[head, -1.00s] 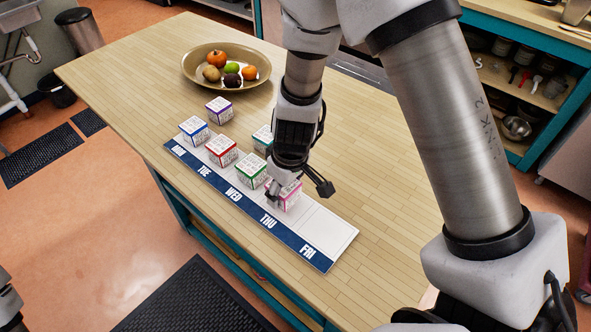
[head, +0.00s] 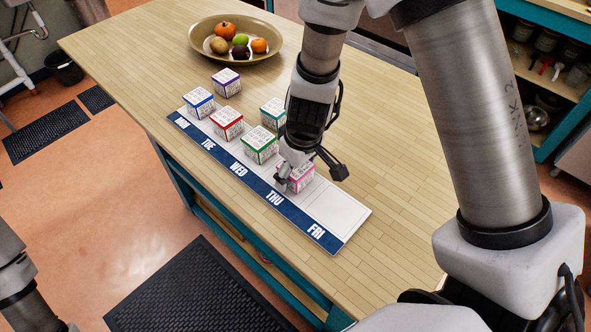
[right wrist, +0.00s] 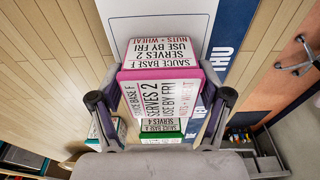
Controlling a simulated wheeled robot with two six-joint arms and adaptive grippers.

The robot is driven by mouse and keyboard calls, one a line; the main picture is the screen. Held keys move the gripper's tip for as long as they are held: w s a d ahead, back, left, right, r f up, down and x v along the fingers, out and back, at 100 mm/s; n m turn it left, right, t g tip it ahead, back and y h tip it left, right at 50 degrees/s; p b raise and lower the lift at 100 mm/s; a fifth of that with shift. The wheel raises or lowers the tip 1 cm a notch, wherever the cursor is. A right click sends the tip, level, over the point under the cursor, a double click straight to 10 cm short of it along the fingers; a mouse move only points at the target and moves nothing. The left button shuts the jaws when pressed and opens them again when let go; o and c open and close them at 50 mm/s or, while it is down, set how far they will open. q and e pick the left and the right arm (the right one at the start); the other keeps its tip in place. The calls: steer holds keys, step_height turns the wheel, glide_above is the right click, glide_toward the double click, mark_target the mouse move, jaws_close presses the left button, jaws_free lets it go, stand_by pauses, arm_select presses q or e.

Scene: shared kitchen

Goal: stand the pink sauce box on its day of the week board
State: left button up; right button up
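The pink sauce box (head: 302,178) is at the THU column of the day of the week board (head: 335,213), beside the bare FRI column. In the right wrist view the pink box (right wrist: 160,88) shows printed faces reading "SAUCE BASE F", "SERVES 2" and "USE BY FRI". My right gripper (head: 311,178) is around the pink box. Its fingers stand apart on either side, and the far dark finger shows a gap to the box. Whether the box touches the board is hidden. My left gripper is out of view; only part of my left arm shows at lower left.
Blue (head: 199,103), red (head: 227,124) and green (head: 259,145) boxes stand on the board. A teal box (head: 272,113) and a purple box (head: 226,83) stand behind them. A fruit bowl (head: 272,55) is at the back. The wooden table (head: 400,130) is clear to the right.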

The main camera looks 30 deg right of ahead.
mark_target(302, 170)
steer(key=shift+r, duration=0.1)
steer(key=shift+r, duration=0.1)
steer(key=r+p, duration=0.1)
steer(key=r, duration=0.1)
steer(key=r+p, duration=0.3)
steer(key=r, duration=0.1)
steer(key=shift+s+d+r, duration=0.15)
steer(key=shift+s+r, duration=0.2)
steer(key=shift+r, duration=0.05)
steer(key=r, duration=0.2)
steer(key=s+r+p, duration=0.1)
steer(key=r, duration=0.1)
steer(key=shift+d+r, duration=0.1)
steer(key=shift+r, duration=0.55)
steer(key=shift+s, duration=0.1)
